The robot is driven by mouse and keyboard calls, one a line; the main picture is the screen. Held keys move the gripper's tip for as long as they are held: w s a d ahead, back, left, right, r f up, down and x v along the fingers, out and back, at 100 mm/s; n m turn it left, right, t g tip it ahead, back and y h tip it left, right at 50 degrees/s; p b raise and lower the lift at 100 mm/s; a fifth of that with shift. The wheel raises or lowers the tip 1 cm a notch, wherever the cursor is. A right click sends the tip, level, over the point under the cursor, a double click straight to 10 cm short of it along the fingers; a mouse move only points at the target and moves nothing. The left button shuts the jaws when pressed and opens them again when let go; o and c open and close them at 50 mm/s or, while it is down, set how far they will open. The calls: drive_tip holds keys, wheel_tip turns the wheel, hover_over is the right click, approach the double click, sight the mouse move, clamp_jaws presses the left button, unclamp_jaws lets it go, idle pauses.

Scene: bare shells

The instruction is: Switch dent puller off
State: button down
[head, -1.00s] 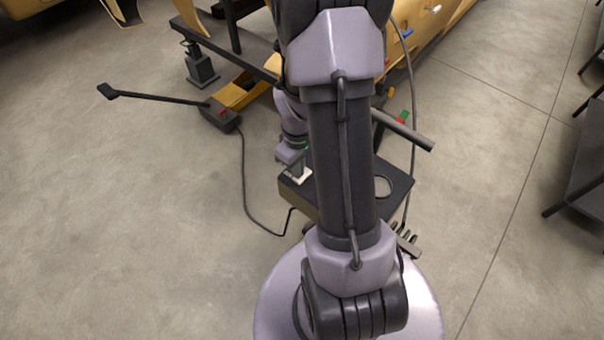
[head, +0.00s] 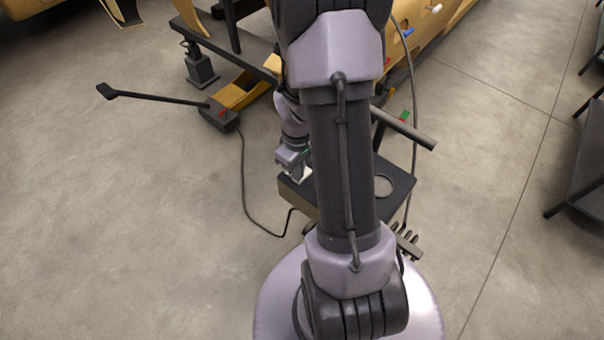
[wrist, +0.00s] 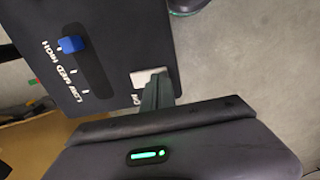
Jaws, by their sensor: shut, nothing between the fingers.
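The dent puller (head: 398,190) is a dark box on the floor, partly hidden behind my arm in the head view. In the wrist view its dark panel (wrist: 125,30) has a slot with a blue slider knob (wrist: 71,44) at the HIGH end of the LOW, MED, HIGH marks. A white switch (wrist: 142,77) sits at the panel's edge, with lettering beside it mostly hidden. My gripper (wrist: 160,84) is shut and empty, its fingertips over or against the switch; I cannot tell if they touch. In the head view my gripper (head: 300,172) is at the box's left end.
A cable (head: 245,190) runs across the floor to a black foot-pump-like unit (head: 220,115) with a long handle. Behind are a yellow car shell (head: 440,25) and a black stand (head: 201,68). A dark rack (head: 585,170) stands at right.

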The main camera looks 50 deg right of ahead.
drive_tip(key=shift+f, duration=0.2)
wheel_tip(320, 180, up, 7)
drive_tip(key=p, duration=0.5)
drive_tip(key=shift+r, duration=0.15)
